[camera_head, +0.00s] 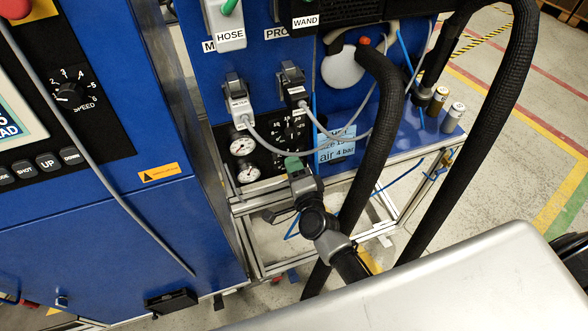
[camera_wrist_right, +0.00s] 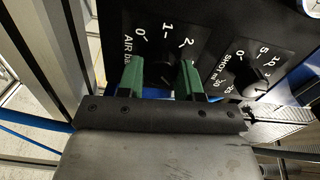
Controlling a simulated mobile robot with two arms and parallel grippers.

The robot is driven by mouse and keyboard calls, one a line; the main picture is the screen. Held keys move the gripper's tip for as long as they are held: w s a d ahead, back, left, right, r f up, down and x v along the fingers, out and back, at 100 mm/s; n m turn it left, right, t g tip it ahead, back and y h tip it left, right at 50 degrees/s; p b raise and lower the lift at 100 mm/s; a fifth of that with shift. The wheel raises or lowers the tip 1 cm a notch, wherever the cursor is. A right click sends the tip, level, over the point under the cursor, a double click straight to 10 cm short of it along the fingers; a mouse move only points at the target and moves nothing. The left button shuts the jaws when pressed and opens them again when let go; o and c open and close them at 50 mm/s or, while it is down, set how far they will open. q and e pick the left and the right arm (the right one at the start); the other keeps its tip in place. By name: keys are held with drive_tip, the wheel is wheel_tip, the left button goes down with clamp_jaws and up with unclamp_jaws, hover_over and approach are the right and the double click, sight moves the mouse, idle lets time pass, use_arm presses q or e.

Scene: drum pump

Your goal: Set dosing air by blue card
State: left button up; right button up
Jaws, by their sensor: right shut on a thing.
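The light blue card (camera_head: 338,150) is on the blue machine front in the head view. Its lower line reads "air 4 bar"; a hose and cable partly cover the line above. My right gripper (camera_head: 292,163) has green fingertips and reaches the black dial panel left of the card. In the right wrist view, my right gripper (camera_wrist_right: 161,72) is shut on the dark air knob (camera_wrist_right: 160,74), one finger on each side. Its scale reads "AIR bar" with 0, 1 and 2 visible. The fingers hide much of the knob, and I cannot read its setting. My left gripper is not in view.
Two round gauges (camera_head: 243,146) sit left of the dials. A shot knob (camera_wrist_right: 256,78) is right of the air knob. Thick black hoses (camera_head: 374,140) hang close to my right arm.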

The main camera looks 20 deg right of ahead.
drive_tip(key=shift+m, duration=0.6)
drive_tip(key=o, duration=0.9)
drive_tip(key=shift+s, duration=0.1)
drive_tip(key=s+b, duration=0.1)
drive_tip(key=s, duration=0.9)
drive_tip(key=shift+s+d+b, duration=0.2)
drive_tip(key=shift+s+b, duration=0.15)
drive_tip(key=shift+f, duration=0.15)
